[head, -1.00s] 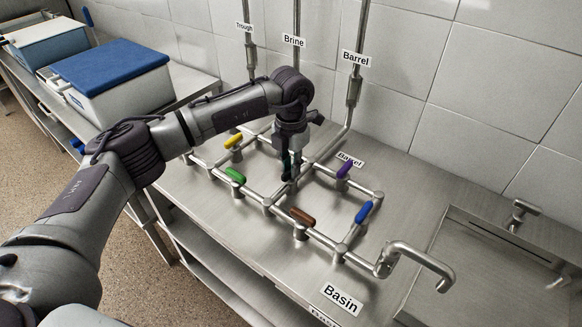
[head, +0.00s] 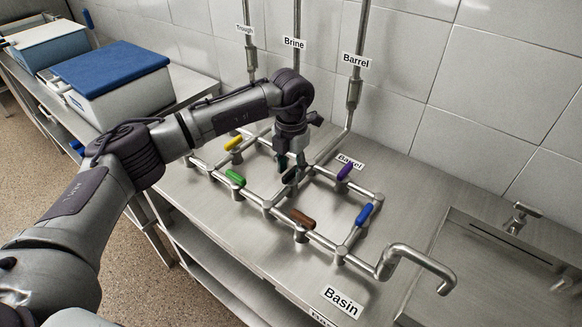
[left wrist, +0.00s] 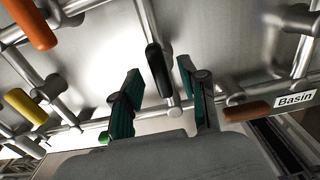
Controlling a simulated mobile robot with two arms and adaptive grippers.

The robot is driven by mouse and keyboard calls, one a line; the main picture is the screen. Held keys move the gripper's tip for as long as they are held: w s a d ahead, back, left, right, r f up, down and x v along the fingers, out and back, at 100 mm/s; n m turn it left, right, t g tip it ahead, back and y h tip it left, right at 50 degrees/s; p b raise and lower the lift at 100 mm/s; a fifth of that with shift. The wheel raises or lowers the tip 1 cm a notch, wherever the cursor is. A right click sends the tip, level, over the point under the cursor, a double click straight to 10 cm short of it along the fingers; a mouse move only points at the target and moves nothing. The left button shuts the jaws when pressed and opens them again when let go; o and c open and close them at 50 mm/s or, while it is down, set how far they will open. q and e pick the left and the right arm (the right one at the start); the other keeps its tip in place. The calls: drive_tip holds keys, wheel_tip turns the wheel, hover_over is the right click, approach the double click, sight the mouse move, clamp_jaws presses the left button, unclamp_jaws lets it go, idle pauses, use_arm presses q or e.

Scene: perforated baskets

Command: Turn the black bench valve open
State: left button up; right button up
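The black valve handle (left wrist: 158,70) sits on a thin pipe of the bench grid and lies roughly in line with that pipe in the left wrist view. In the head view the handle (head: 290,176) shows just under my left gripper (head: 291,161), partly hidden by it. In the left wrist view my left gripper (left wrist: 160,95) has its two teal fingers spread, one on each side of the handle with gaps between. Whether the fingertips reach down to handle height is unclear. My right gripper is not in view.
Nearby handles are green (head: 235,178), yellow (head: 233,143), brown (head: 303,219), blue (head: 363,214) and purple (head: 345,171). An orange handle (left wrist: 32,22) shows in the left wrist view. A curved spout (head: 420,262) and a sink (head: 500,270) are at right.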

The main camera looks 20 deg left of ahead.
sight(291, 172)
use_arm(q)
drive_tip(key=shift+r, duration=0.15)
wheel_tip(291, 172, up, 12)
idle(0.4)
drive_tip(key=shift+f, duration=0.2)
